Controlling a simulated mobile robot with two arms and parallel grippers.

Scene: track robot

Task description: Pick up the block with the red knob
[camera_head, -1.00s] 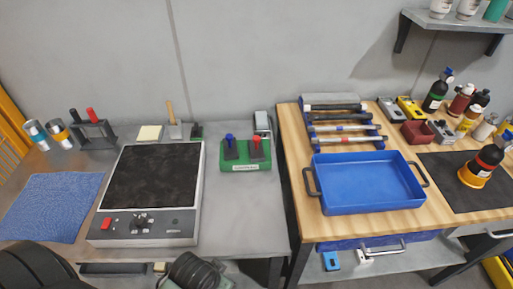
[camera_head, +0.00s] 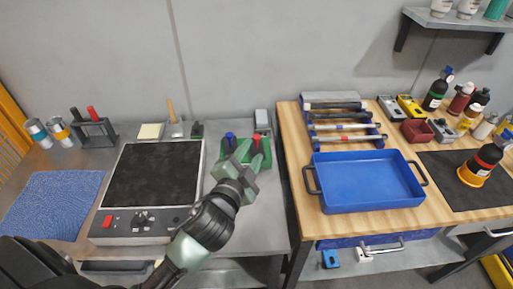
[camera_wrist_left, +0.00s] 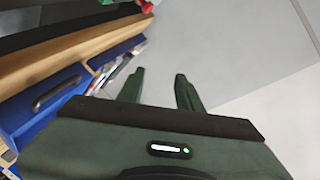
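The block with the red knob stands in a green holder (camera_head: 268,153) on the grey table. Its red knob (camera_head: 256,138) shows above my left gripper (camera_head: 248,157), which hides most of the block and the holder's front in the head view. A block with a blue knob (camera_head: 230,137) stands beside it on the left. My left gripper is in front of the holder, with its fingers apart and empty in the left wrist view (camera_wrist_left: 160,88). A small red thing (camera_wrist_left: 147,6) at that view's top edge may be the red knob. My right gripper is not in view.
A hotplate (camera_head: 152,175) is left of my arm, with a blue cloth (camera_head: 52,207) further left. A wooden bench (camera_head: 296,150) with a blue tray (camera_head: 368,180) stands to the right, across a narrow gap. A small grey box (camera_head: 261,120) is behind the holder.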

